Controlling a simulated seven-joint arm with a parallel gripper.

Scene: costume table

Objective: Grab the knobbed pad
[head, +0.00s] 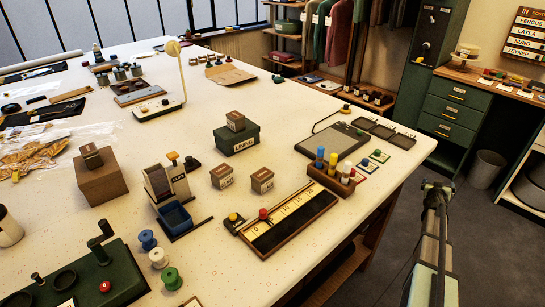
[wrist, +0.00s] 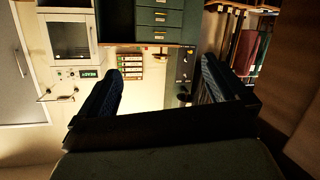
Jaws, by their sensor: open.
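Several small square pads with knobs lie near the table's right edge in the head view, right of the dark flat tray. One has a green knob (head: 378,153), another sits just nearer the front (head: 364,163). I cannot tell which of them is the knobbed pad. My gripper (wrist: 160,85) is open and empty, its two dark fingers spread wide in the wrist view. In the head view my arm rises at the lower right, with its end (head: 437,187) off the table's right edge, apart from the pads. The wrist view shows no pads.
A wooden block with coloured pegs (head: 330,178) stands just left of the pads. A dark flat tray (head: 333,139) lies behind it, and a ruler board (head: 288,220) lies in front. A green lining box (head: 237,138) stands farther left.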

